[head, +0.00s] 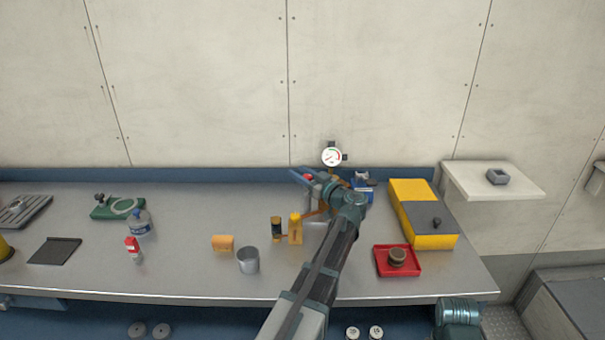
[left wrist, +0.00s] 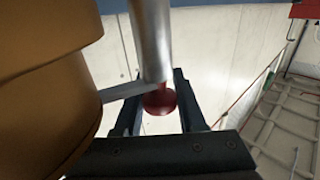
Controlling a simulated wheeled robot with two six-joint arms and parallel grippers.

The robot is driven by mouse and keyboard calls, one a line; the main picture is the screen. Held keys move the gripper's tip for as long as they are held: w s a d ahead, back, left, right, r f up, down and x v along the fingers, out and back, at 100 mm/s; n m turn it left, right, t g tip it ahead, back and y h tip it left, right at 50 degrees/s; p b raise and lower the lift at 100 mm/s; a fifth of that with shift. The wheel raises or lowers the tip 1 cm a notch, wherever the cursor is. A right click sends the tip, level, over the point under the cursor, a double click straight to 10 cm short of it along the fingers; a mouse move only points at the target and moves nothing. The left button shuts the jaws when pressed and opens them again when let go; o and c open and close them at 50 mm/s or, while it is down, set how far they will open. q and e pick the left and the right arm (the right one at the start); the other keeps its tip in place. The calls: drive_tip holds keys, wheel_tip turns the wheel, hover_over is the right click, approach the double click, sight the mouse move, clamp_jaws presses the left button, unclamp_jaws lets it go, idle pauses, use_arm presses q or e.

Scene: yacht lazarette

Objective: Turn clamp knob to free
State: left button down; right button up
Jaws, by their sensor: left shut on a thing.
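The red clamp knob (left wrist: 160,100) shows in the left wrist view, at the end of a metal rod (left wrist: 151,40). My left gripper (left wrist: 160,108) has a dark finger on each side of the knob and is shut on it. In the head view, my left arm reaches up to the back of the bench, and the gripper (head: 303,177) is at the red knob (head: 309,177), below the gauge (head: 332,157). My wrist partly hides the clamp there. The knob's turn angle cannot be told. My right gripper is not in view.
A large brown-orange rounded body (left wrist: 45,70) is close beside the gripper. On the metal bench (head: 190,270) stand a yellow box (head: 412,195), a red tray (head: 412,270), a metal cup (head: 248,262) and a bottle (head: 139,222).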

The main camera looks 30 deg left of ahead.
use_arm(q)
drive_tip(key=shift+s+n+g, duration=0.1)
drive_tip(key=shift+n+g, duration=0.4)
drive_tip(key=shift+g, duration=0.3)
drive_tip(key=c, duration=0.5)
unclamp_jaws()
drive_tip(key=v, duration=1.3)
drive_tip(key=shift+s+d+f, duration=0.15)
drive_tip(key=shift+d+f, duration=0.05)
drive_tip(key=shift+d, duration=0.15)
